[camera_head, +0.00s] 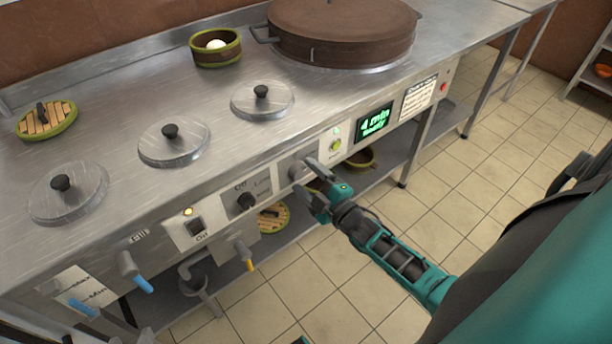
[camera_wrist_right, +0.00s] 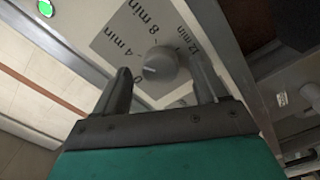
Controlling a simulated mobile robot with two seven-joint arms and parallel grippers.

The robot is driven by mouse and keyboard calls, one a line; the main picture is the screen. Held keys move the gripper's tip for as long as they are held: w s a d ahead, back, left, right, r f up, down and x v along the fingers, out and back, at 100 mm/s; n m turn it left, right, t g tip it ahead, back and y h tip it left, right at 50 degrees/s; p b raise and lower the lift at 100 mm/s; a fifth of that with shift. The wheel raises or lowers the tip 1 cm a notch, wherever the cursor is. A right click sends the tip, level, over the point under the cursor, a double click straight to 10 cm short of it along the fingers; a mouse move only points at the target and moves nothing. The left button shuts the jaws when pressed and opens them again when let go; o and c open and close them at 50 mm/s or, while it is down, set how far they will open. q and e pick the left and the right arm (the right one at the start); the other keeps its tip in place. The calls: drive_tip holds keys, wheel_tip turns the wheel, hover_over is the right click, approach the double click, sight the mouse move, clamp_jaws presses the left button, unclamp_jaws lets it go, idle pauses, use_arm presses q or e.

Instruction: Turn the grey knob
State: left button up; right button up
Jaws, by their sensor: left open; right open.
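The grey knob (camera_wrist_right: 160,64) sits on a dial plate marked 0, 4, 8 and 12 min in the right wrist view. A pale mark on its face appears on the side toward the 0. My right gripper (camera_wrist_right: 162,84) is open, with one finger on each side of the knob and visible gaps to it. In the head view, my right gripper (camera_head: 309,176) is at the stove's front panel, its fingers partly hiding the knob and its plate. I cannot make out my left gripper in either view.
A black knob (camera_head: 246,201), a switch (camera_head: 197,228) and a yellow-tipped tap (camera_head: 245,256) are farther left along the panel. A large brown-lidded pot (camera_head: 340,30) stands on the counter. The tiled floor is clear.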

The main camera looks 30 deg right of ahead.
use_arm(q)
wheel_tip(320, 180, up, 2)
drive_tip(key=shift+a+p, duration=0.15)
drive_tip(key=shift+p, duration=0.75)
use_arm(e)
drive_tip(key=s, duration=1.2)
drive_tip(key=shift+d, duration=0.45)
drive_tip(key=shift+w, duration=0.1)
use_arm(q)
drive_tip(key=s+a+r+y+p, duration=0.1)
drive_tip(key=a+r+p, duration=0.2)
drive_tip(key=p, duration=0.6)
wheel_tip(320, 180, up, 2)
drive_tip(key=shift+s+r, duration=0.1)
drive_tip(key=shift+s, duration=0.2)
use_arm(e)
drive_tip(key=s+a+r+m+g, duration=0.2)
drive_tip(key=a+r+m+g, duration=0.1)
drive_tip(key=a+r+m, duration=0.2)
drive_tip(key=s+a+r+m+g, duration=0.2)
drive_tip(key=a+r+m+g, duration=0.2)
drive_tip(key=a, duration=0.4)
drive_tip(key=shift+s+a+r+m+y, duration=0.3)
drive_tip(key=shift+a+r+m, duration=0.1)
drive_tip(key=shift+m, duration=0.3)
use_arm(q)
drive_tip(key=shift+d, duration=0.15)
use_arm(e)
drive_tip(key=shift+d, duration=0.1)
